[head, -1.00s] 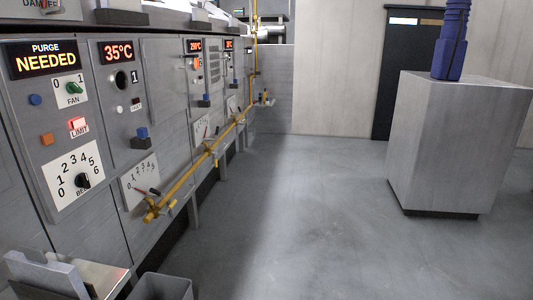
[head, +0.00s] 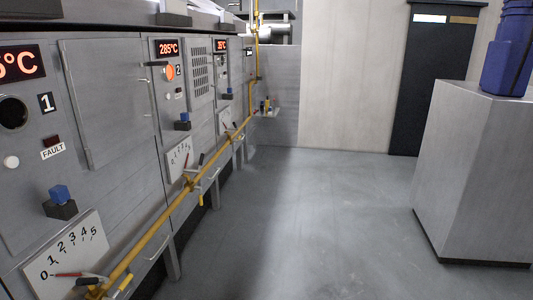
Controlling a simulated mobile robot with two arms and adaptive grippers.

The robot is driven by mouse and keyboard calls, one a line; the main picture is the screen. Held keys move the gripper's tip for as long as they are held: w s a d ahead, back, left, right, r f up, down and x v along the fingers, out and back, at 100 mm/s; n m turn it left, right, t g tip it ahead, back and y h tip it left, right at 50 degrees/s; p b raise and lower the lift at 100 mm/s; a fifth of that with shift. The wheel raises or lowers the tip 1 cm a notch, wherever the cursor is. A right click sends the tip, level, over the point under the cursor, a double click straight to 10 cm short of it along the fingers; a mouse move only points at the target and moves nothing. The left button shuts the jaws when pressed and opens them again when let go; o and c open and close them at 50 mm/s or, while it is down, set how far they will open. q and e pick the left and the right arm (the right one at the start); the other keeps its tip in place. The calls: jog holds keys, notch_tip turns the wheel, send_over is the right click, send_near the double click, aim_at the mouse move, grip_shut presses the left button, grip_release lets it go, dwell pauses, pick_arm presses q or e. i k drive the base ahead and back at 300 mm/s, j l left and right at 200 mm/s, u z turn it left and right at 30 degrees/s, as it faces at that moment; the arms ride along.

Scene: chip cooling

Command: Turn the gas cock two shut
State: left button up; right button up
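A yellow gas pipe (head: 150,232) runs along the front of the grey burner units from the lower left to the back. Unit two carries a small "2" plate (head: 178,70) and a display reading 285°C (head: 167,48). On the pipe in front of unit two is a brass fitting (head: 189,183), with a short yellow lever (head: 201,199) hanging below it. This seems to be gas cock two; at this size I cannot tell whether it is open or shut. Neither of my grippers is in view.
Unit one stands close at left, with a 0-to-5 dial plate (head: 68,250) and another yellow lever (head: 125,284). A grey block (head: 470,180) bearing a blue object (head: 508,50) stands at right. The floor (head: 310,220) between is clear. A dark door (head: 424,85) is behind.

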aim_at(199, 188)
jog(key=i, duration=1.85)
jog(key=i+u, duration=0.2)
jog(key=i, duration=0.3)
jog(key=i+l+u, duration=0.15)
jog(key=i, duration=0.4)
jog(key=i+l+u, duration=0.2)
jog(key=i, duration=0.3)
